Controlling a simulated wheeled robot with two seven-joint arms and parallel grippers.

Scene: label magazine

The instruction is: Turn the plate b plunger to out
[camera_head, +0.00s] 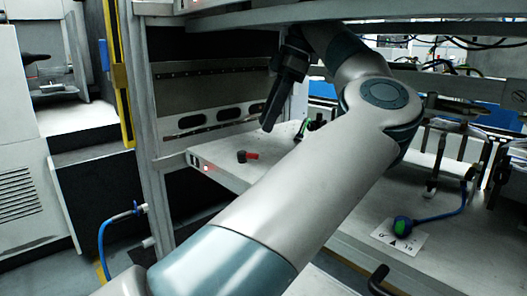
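A plate (225,171) in the middle carries a small dark knob with a red handle (249,156) pointing right. A green knob (303,128) stands farther back, partly hidden by my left arm. At the right, a green-topped knob (403,225) sits on a white marked card (410,241); the lettering is too small to read surely. I cannot tell which one is the plate b plunger. My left gripper (268,125) points down above the middle plate, behind the red-handled knob and apart from it. Its fingers show nearly edge-on. My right gripper is not seen.
A metal post (152,120) and yellow strip (120,75) stand at the left. A shelf (240,17) crosses above the gripper. Clamps and cables (455,150) crowd the right. A black curved handle-like piece (379,280) shows at the bottom. A blue hose (103,240) hangs low left.

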